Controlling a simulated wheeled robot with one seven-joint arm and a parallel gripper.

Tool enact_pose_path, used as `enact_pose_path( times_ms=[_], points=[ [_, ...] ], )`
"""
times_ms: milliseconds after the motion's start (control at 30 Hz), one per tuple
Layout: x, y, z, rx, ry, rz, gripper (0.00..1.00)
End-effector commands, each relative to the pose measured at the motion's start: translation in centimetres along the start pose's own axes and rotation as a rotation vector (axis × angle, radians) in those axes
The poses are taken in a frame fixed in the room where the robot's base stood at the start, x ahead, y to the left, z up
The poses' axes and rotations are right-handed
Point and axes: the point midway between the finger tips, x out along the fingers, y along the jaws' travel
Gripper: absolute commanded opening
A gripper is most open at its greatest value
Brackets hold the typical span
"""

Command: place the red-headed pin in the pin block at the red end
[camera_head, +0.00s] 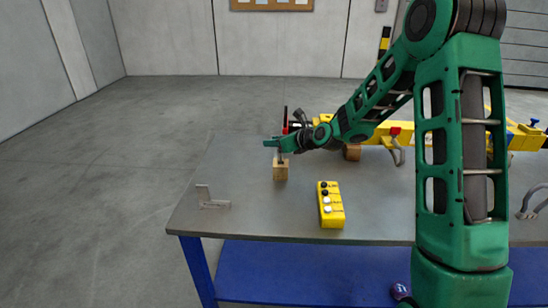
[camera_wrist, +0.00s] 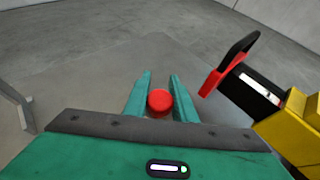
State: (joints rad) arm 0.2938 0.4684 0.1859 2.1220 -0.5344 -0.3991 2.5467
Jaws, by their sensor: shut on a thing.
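The red-headed pin (camera_wrist: 160,102) sits between the two green fingers of my gripper (camera_wrist: 161,84), its round red head facing the wrist camera. In the head view, my gripper (camera_head: 279,143) is over the small wooden pin block (camera_head: 280,173) at the left part of the table. A thin dark shaft shows between the fingers and the top of this block. I cannot tell whether its tip is inside the block. The pin's head is hard to make out in the head view. The block is hidden in the wrist view.
A yellow beam (camera_head: 378,137) lies behind my arm; its red and black end part (camera_wrist: 246,83) is right of my fingers. Another wooden block (camera_head: 353,152) is beneath it. A yellow button box (camera_head: 330,205) and a grey bracket (camera_head: 211,199) stand on the grey table (camera_head: 260,223).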

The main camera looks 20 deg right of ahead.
Motion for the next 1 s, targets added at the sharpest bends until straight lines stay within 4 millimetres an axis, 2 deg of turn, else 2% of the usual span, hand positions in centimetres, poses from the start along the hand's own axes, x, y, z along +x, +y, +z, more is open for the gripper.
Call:
enact_pose_path(
  times_ms=[167,400,767,800,867,1000],
  points=[
    [0.5,0.0,-1.0,-0.001,0.000,0.000,0.01],
    [1.8,0.0,-3.7,0.001,0.001,0.000,0.01],
    [2.0,0.0,-4.1,-0.001,-0.001,0.000,0.01],
    [2.1,0.0,-4.2,-0.001,0.000,0.000,0.26],
    [2.0,0.0,-4.2,-0.002,-0.001,0.000,0.41],
    [2.0,0.0,-4.1,-0.002,-0.001,0.000,0.43]
  ],
)
